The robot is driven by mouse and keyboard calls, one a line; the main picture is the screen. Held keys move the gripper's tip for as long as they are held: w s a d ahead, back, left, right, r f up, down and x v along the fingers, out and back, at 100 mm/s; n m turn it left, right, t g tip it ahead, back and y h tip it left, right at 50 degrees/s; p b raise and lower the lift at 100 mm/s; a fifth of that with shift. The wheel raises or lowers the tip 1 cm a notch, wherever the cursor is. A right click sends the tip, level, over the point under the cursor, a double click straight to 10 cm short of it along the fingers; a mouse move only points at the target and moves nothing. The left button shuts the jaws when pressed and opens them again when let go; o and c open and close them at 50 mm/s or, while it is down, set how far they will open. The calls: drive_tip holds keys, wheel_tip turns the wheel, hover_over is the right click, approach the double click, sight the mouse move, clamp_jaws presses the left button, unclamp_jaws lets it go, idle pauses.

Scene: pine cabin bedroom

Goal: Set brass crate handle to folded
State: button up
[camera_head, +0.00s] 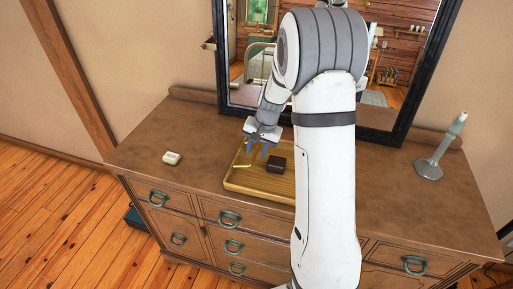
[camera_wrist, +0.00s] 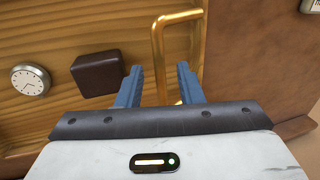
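The brass crate handle (camera_wrist: 158,45) is a thin golden bar bent into a U. In the wrist view, one leg runs down between my gripper's two blue fingers, and the bend is near the top. In the head view, part of the brass handle (camera_head: 239,166) shows at the left inside of the shallow wooden crate (camera_head: 257,195). My gripper (camera_wrist: 160,85) is open, with its fingers apart on either side of the bar; I cannot tell if they touch it. In the head view, my gripper (camera_head: 258,151) points down over the crate.
A dark brown block (camera_wrist: 97,73) lies in the crate beside my gripper. A round clock (camera_wrist: 30,79) shows at left in the wrist view. A small pale object (camera_head: 172,158) sits on the dresser (camera_head: 140,150) at left. A mirror (camera_head: 236,45) rises behind.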

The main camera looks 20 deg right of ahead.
drive_tip(key=shift+f, duration=0.25)
clamp_jaws()
idle(0.3)
